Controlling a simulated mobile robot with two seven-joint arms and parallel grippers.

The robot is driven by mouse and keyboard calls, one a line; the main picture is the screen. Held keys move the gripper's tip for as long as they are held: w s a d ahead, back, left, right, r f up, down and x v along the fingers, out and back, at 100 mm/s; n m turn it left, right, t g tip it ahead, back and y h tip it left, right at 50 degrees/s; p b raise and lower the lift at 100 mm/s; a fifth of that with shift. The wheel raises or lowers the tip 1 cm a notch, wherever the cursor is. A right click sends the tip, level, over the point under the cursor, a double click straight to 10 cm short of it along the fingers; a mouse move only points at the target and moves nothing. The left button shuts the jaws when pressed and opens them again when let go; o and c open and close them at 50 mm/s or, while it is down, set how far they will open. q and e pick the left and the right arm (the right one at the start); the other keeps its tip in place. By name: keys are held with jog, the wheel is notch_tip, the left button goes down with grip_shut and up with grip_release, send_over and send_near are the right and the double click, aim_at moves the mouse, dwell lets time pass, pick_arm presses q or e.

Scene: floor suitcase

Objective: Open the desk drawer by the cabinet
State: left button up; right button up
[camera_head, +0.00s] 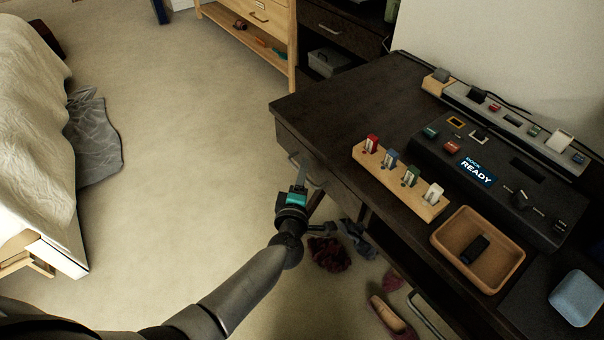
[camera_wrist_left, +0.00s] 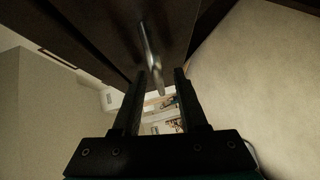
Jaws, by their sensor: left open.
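The dark desk (camera_head: 330,105) stands on the right in the head view. Its drawer (camera_head: 316,172) is in the front face at the far end, near the cabinet, and looks closed. The drawer's metal bar handle (camera_head: 294,161) is partly hidden by my left gripper. My left gripper (camera_head: 302,172) is at the drawer front, close to the handle. In the left wrist view the handle (camera_wrist_left: 151,58) lies just beyond and between the two open fingers (camera_wrist_left: 157,90). I cannot tell whether a finger touches it. My right gripper is not in view.
A wooden cabinet (camera_head: 262,18) stands behind the desk. The desk top holds a wooden block with colored sticks (camera_head: 400,180), a dock device (camera_head: 480,165) and a wooden tray (camera_head: 445,236). Clothes (camera_head: 330,255) and shoes (camera_head: 390,315) lie below. Carpet (camera_head: 180,120) is clear toward the bed.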

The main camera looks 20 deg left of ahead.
pick_arm(q)
grip_shut()
dwell(1.3)
